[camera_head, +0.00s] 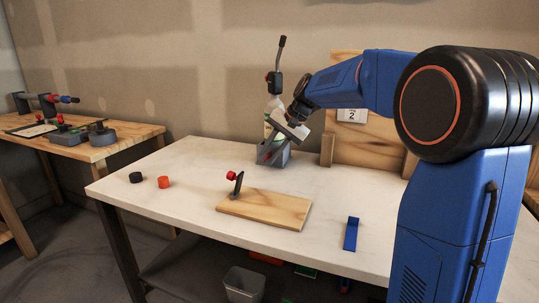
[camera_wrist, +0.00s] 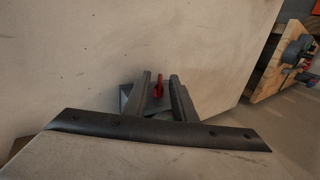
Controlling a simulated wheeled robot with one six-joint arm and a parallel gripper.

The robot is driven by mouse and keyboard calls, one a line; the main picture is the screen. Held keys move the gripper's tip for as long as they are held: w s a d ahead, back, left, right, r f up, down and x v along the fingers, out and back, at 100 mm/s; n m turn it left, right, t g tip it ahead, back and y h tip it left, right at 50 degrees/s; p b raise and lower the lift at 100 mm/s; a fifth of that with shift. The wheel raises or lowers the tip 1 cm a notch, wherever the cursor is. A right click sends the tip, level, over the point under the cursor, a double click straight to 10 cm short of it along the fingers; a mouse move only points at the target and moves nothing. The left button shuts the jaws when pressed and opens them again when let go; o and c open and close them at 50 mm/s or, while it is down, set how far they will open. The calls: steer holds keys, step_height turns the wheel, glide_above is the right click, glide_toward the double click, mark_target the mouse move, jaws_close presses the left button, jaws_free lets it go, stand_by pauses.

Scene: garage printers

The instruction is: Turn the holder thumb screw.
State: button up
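The holder (camera_head: 273,154) is a grey block near the back of the white table in the head view. In the wrist view a red thumb screw (camera_wrist: 158,88) shows upright in front of the grey holder (camera_wrist: 126,92). My gripper (camera_head: 271,146) reaches down to the holder from the right. In the wrist view my gripper (camera_wrist: 160,80) has its two dark fingers apart, one on each side of the red screw, with a gap showing. Whether either finger touches it is hard to tell.
A wooden board with a red-knobbed upright clamp (camera_head: 264,208) lies at the table's front. A black cap (camera_head: 136,178), an orange cap (camera_head: 163,182) and a blue strip (camera_head: 351,234) lie apart. A wooden panel (camera_head: 360,150) stands behind right. A wooden bench (camera_head: 90,150) is at left.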

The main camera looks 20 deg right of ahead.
steer(key=shift+f, duration=0.15)
jaws_close()
